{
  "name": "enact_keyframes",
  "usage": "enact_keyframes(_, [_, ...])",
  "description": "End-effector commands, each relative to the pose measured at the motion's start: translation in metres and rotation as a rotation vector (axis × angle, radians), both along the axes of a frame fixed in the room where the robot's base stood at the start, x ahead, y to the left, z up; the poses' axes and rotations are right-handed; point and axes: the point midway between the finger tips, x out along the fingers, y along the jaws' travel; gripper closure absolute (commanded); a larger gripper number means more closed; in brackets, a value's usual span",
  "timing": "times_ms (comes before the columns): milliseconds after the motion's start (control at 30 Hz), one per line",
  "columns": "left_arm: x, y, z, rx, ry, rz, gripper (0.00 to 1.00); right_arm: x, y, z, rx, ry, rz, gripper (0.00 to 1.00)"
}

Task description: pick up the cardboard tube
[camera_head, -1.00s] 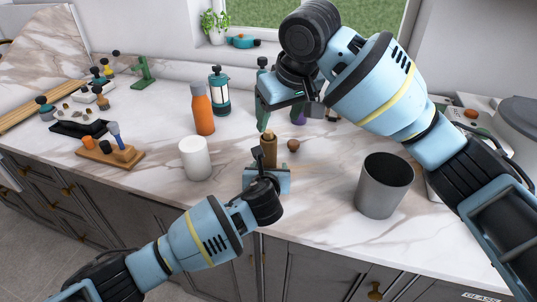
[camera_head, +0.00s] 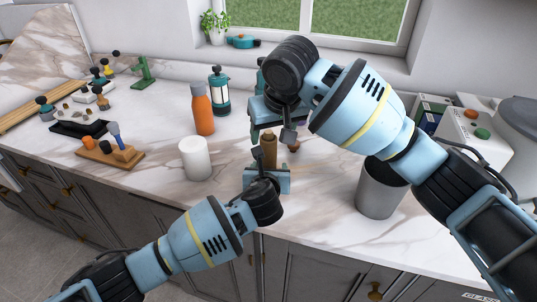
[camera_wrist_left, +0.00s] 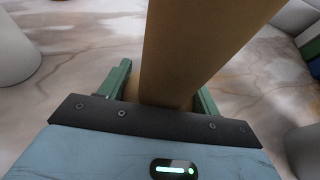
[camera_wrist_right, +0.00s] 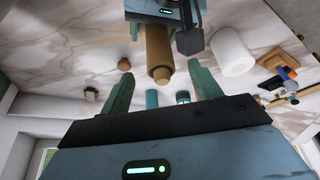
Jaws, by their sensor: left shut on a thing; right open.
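The brown cardboard tube (camera_head: 269,154) stands roughly upright over the counter in the head view. My left gripper (camera_head: 268,172) is shut on its lower part; in the left wrist view the tube (camera_wrist_left: 190,50) rises between the green fingers. My right gripper (camera_head: 277,134) is open above and behind the tube. In the right wrist view the tube's free end (camera_wrist_right: 158,62) points towards the gap between the open fingers (camera_wrist_right: 160,82), and they do not appear to touch it. The tube's foot is hidden by my left gripper.
A white cylinder (camera_head: 195,158) and an orange bottle (camera_head: 202,110) stand left of the tube. A grey bin (camera_head: 378,190) stands at right, partly behind my right arm. The counter's front middle is clear.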

Motion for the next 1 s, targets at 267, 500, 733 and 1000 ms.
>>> enact_keyframes(267, [0.000,0.000,0.000,0.000,0.000,0.000,0.66,0.003,0.001,-0.006,-0.002,0.000,0.001,0.37])
enact_keyframes(500, [0.000,0.000,0.000,0.000,0.000,0.000,0.66,0.020,0.006,-0.033,-0.002,0.002,0.000,0.37])
enact_keyframes(733, [0.000,0.000,0.000,0.000,0.000,0.000,0.66,0.026,0.008,-0.048,0.000,-0.001,0.002,0.37])
enact_keyframes(1000, [0.000,0.000,0.000,0.000,0.000,0.000,0.66,0.026,0.008,-0.049,0.000,-0.001,0.002,0.46])
